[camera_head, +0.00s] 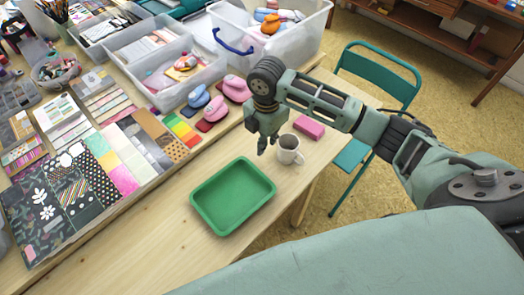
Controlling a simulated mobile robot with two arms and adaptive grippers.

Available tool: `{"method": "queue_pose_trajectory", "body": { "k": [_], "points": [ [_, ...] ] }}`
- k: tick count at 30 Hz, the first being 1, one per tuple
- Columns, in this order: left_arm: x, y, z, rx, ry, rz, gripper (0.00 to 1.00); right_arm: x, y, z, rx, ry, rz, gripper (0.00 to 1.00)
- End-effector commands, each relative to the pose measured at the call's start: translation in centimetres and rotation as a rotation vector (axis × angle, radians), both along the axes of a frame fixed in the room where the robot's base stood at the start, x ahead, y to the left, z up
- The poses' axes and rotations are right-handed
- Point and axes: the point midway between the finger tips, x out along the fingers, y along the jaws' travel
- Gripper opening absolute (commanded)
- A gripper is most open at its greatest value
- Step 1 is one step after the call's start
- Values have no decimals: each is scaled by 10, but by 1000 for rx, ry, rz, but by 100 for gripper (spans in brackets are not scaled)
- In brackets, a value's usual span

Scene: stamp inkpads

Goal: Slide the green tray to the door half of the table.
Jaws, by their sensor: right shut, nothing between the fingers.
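The green tray (232,197) is a shallow, empty rectangular tray lying on the bare front part of the wooden table (160,232). My right gripper (262,150) hangs over the table just beyond the tray's far edge, pointing down, its fingers shut with nothing between them. It appears apart from the tray, though the exact height is hard to tell. My left gripper is out of the picture. No door shows in this view.
A white mug (289,150) stands right beside my right gripper, with a pink block (309,126) behind it. Patterned papers (80,185), stamps (236,88) and clear bins (170,68) crowd the left and back. A teal chair (378,75) stands beyond the table edge. Bare wood lies left of the tray.

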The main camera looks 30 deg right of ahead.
Motion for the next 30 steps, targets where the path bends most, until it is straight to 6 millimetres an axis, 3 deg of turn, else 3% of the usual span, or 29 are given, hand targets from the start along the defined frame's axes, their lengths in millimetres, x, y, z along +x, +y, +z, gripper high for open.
{"method": "queue_pose_trajectory", "body": {
  "k": [5,10,18,30],
  "points": [
    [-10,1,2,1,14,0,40,-1,-1,-19,-2,6,3,0],
    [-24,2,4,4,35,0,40,-2,0,-51,-1,6,1,0],
    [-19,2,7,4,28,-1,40,-1,0,-90,-2,2,2,0],
    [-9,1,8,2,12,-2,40,0,-1,-99,-2,-1,2,0]
  ]
}}
